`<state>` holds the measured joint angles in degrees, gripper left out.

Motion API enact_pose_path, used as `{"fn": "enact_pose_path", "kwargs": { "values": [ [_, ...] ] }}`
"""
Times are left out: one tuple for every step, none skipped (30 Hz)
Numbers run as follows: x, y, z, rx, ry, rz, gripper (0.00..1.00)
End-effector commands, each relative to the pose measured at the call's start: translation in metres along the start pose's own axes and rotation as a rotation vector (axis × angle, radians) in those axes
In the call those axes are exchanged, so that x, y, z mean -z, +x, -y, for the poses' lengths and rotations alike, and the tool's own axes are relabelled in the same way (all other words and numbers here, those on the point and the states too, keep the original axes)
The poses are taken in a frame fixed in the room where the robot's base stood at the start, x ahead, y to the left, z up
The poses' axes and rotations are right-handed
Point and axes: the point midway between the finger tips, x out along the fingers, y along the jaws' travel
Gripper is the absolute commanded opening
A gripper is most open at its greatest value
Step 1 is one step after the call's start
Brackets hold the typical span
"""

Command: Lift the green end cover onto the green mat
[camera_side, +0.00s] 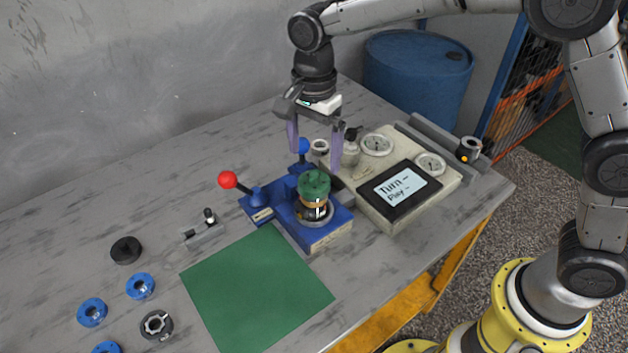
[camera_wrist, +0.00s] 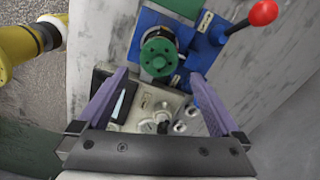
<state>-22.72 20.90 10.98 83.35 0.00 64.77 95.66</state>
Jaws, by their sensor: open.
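The green end cover (camera_side: 314,183) sits on top of the motor, which stands upright in the blue fixture (camera_side: 330,233). In the wrist view the green end cover (camera_wrist: 158,57) lies beyond the fingertips, roughly midway between them. The green mat (camera_side: 256,288) lies flat on the table in front of and left of the fixture, and is empty. My gripper (camera_side: 315,160) is open and empty, with its purple fingers above and behind the cover in the side view. The fingers also show in the wrist view (camera_wrist: 158,75). They appear apart from the cover.
A red-knobbed lever (camera_side: 228,180) stands left of the fixture. A panel with gauges and a screen (camera_side: 400,187) sits right of it. Several blue rings (camera_side: 92,312) and dark parts (camera_side: 126,250) lie at the left front. The table's back left is clear.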

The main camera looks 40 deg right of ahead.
Motion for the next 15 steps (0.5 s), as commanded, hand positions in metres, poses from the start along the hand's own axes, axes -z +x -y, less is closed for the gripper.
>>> {"fn": "enact_pose_path", "kwargs": {
  "values": [
    [0.000, 0.003, 0.000, -0.001, 0.000, 0.000, 1.00],
    [0.000, 0.004, 0.000, -0.001, 0.000, 0.000, 1.00],
    [0.000, 0.008, -0.001, -0.003, 0.000, 0.000, 1.00],
    [0.000, 0.011, -0.001, -0.004, 0.000, 0.000, 1.00],
    [0.000, 0.016, -0.001, -0.004, 0.000, 0.000, 1.00],
    [-0.001, 0.022, -0.002, -0.005, 0.000, -0.001, 1.00],
    [-0.001, 0.027, -0.002, -0.005, 0.000, -0.001, 1.00],
    [-0.001, 0.031, -0.002, -0.006, 0.000, -0.001, 1.00],
    [-0.001, 0.037, -0.002, -0.004, 0.000, 0.000, 1.00],
    [-0.001, 0.041, -0.002, -0.004, 0.000, 0.000, 1.00],
    [-0.001, 0.044, -0.002, -0.003, 0.000, 0.000, 1.00],
    [-0.001, 0.048, -0.002, -0.002, 0.000, 0.000, 1.00],
    [-0.001, 0.050, -0.002, -0.002, 0.000, 0.000, 1.00],
    [-0.001, 0.052, -0.002, -0.002, 0.000, 0.000, 1.00],
    [-0.001, 0.053, -0.002, -0.002, 0.000, 0.000, 1.00]
  ]
}}
